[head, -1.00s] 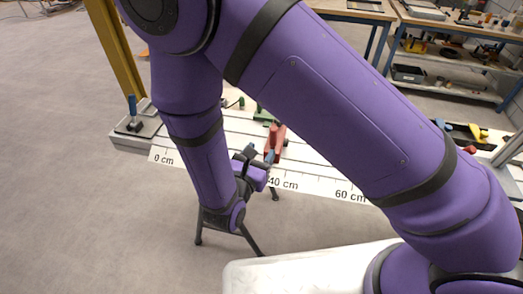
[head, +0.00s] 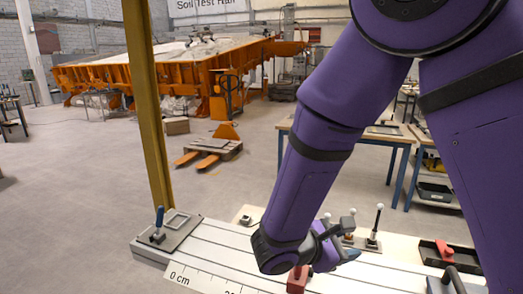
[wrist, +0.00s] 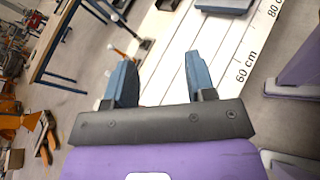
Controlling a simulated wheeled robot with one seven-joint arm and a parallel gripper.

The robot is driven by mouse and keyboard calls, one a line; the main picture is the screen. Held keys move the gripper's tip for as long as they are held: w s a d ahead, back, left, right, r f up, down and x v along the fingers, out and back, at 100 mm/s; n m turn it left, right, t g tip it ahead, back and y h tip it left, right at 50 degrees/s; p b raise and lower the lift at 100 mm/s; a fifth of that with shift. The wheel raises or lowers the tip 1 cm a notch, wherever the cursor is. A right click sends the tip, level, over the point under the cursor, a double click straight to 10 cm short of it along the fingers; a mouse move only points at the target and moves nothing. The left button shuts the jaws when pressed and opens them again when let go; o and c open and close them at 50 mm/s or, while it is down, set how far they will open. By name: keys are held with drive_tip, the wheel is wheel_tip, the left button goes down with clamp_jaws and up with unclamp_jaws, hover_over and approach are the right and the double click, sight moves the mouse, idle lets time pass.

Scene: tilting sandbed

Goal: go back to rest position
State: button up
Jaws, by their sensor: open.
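My gripper (wrist: 160,82) is open in the wrist view, with two blue-grey fingers spread apart and nothing between them. In the head view my purple arm comes down from the top right, and the gripper (head: 345,240) is above the slotted white bench (head: 225,245), partly hidden by my wrist. The bench also shows in the wrist view (wrist: 172,75), with its scale marks at 60 cm and 80 cm. A red block (head: 298,279) stands on the bench just below my wrist in the head view.
A blue-handled lever on a grey plate (head: 170,232) is at the bench's left end, beside a yellow post (head: 148,110). Levers with white knobs (head: 374,235) and a dark tray (head: 445,254) are to the right. An orange-framed sandbed (head: 185,70) and a pallet truck (head: 208,155) stand behind. Open floor lies left.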

drive_tip(key=s+d+r+m+y, duration=0.6)
drive_tip(key=s+r+m, duration=0.2)
drive_tip(key=r+m, duration=0.1)
drive_tip(key=s+d+r+m+y, duration=0.6)
drive_tip(key=s+r+m+y, duration=0.1)
drive_tip(key=s+r+m, duration=0.1)
wheel_tip(320, 180, up, 3)
drive_tip(key=shift+s+d+f+m, duration=0.1)
drive_tip(key=shift+s+d+m, duration=0.15)
drive_tip(key=shift+m, duration=0.55)
drive_tip(key=shift+o, duration=0.2)
drive_tip(key=shift+g, duration=0.3)
idle(1.0)
